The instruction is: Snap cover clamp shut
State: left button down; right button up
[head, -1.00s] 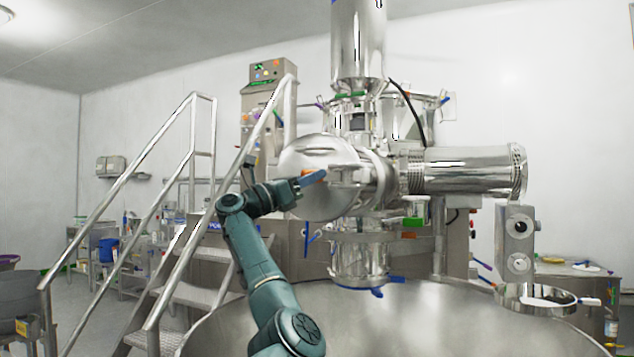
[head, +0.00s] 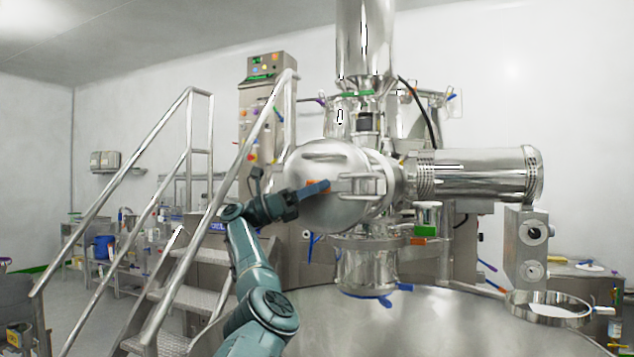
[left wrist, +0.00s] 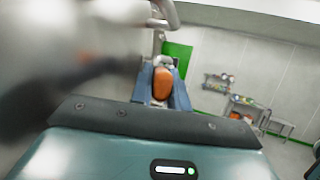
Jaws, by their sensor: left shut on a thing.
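The round polished cover (head: 318,218) faces left on the steel housing in the middle of the head view. A steel bracket (head: 362,185) sits at its right edge. My left gripper (head: 318,187) is in front of the cover, its blue-grey fingers pointing right toward the bracket. It is shut on an orange handle (left wrist: 162,83), seen between the fingers in the left wrist view; it looks like the cover clamp's handle. Only a little orange shows in the head view. The fingers hide the rest of the clamp, so I cannot tell whether it is latched. My right gripper is not in view.
A ribbed steel cylinder (head: 480,174) extends right from the housing. The big steel bowl (head: 420,325) spreads below. Steps with a handrail (head: 190,150) stand left of my arm. A control column (head: 262,95) stands behind.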

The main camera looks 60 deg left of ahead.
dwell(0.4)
pick_arm(q)
jog(key=c, duration=1.4)
grip_release()
jog(key=shift+o, duration=0.2)
jog(key=v, duration=1.3)
jog(key=shift+p, duration=0.45)
